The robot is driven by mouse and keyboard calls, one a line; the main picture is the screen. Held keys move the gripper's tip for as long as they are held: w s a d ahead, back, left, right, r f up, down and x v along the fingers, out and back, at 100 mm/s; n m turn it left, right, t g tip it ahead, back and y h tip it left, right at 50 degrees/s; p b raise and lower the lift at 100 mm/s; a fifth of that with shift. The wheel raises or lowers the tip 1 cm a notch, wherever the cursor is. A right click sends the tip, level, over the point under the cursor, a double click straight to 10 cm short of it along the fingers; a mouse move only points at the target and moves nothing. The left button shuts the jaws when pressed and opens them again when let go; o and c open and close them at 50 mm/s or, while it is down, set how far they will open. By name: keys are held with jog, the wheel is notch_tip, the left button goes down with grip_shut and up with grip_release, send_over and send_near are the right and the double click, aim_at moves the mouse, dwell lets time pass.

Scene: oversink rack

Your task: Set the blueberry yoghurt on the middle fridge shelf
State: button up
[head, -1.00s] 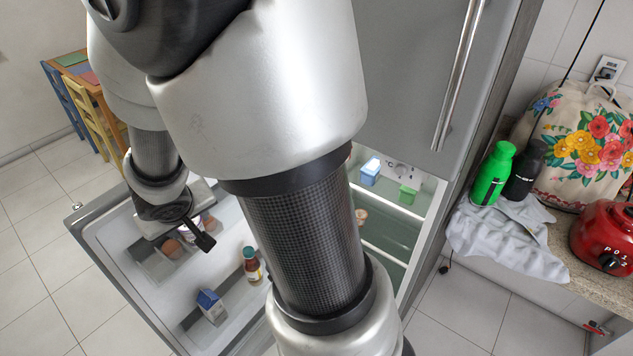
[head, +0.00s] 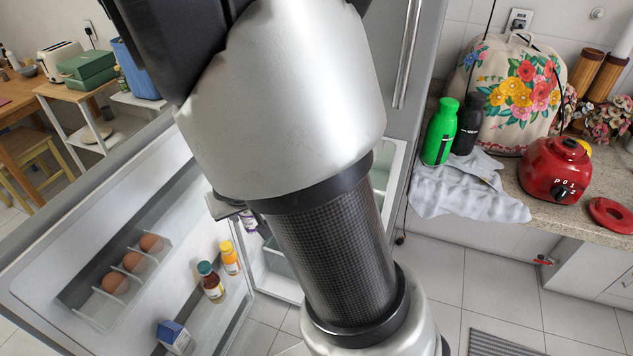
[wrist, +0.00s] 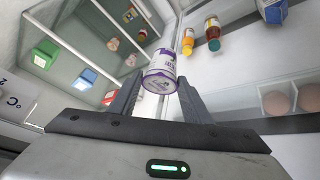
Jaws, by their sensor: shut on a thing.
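The blueberry yoghurt (wrist: 160,74) is a white cup with purple print. My gripper (wrist: 158,98) is shut on it, with a finger on each side in the wrist view. In the head view, a small purple and white part of the yoghurt (head: 248,221) shows beside my arm, and most of the gripper is hidden behind the arm. The open fridge has shelves with pale front edges (wrist: 118,22) at the left of the wrist view. The cup appears in front of the shelf opening, apart from the shelves. I cannot tell which shelf is level with it.
The open door (head: 40,270) holds eggs (head: 133,262), a red bottle (head: 211,282), an orange bottle (head: 230,258) and a blue carton (head: 174,336). In the wrist view, a green box (wrist: 45,53) and a blue box (wrist: 86,78) stand inside the fridge. A counter (head: 560,210) is at right.

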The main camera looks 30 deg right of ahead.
jog(key=s+f+b+x, duration=0.1)
jog(key=b+x, duration=1.1)
jog(key=x, duration=0.4)
jog(key=d+f+m+g+h, duration=0.35)
jog(key=d+f+m, duration=0.65)
jog(key=d+f, duration=1.1)
jog(key=shift+t+h, duration=0.35)
jog(key=shift+h, duration=0.2)
jog(key=w+d+b, duration=0.1)
jog(key=w+d, duration=0.1)
jog(key=d, duration=0.2)
jog(key=w+d, duration=0.3)
jog(key=d, duration=0.2)
jog(key=w+d+b, duration=0.1)
jog(key=w+d, duration=0.1)
jog(key=d, duration=0.3)
jog(key=shift+w+r+b, duration=0.15)
jog(key=shift+r+b, duration=0.15)
jog(key=shift+r, duration=0.1)
jog(key=d, duration=0.1)
jog(key=w+d+f+b, duration=0.1)
jog(key=shift+w+d, duration=0.2)
jog(key=shift+d, duration=0.1)
jog(key=shift+f, duration=0.15)
